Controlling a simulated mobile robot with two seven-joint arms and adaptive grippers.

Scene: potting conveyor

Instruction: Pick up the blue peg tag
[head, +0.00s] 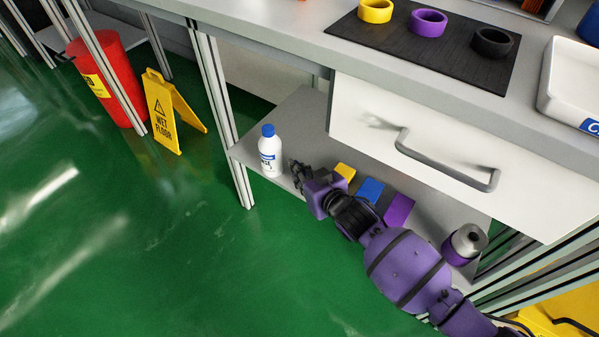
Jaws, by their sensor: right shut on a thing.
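A blue flat block (370,190), which looks like the blue peg tag, lies on the lower grey shelf between a yellow one (345,172) and a purple one (399,208). My right arm passes in front of them and partly covers the row. My right gripper (297,174) is beyond the yellow block, over the left part of the shelf, beside a white bottle. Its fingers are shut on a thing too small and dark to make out. The blue block is apart from the fingertips. My left gripper is not in view.
The white bottle with a blue cap (269,152) stands close left of the fingers. A drawer (440,150) with a grey handle hangs above the shelf. A grey and purple round object (467,243) is at the shelf's right. A wet-floor sign (166,110) stands on the green floor.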

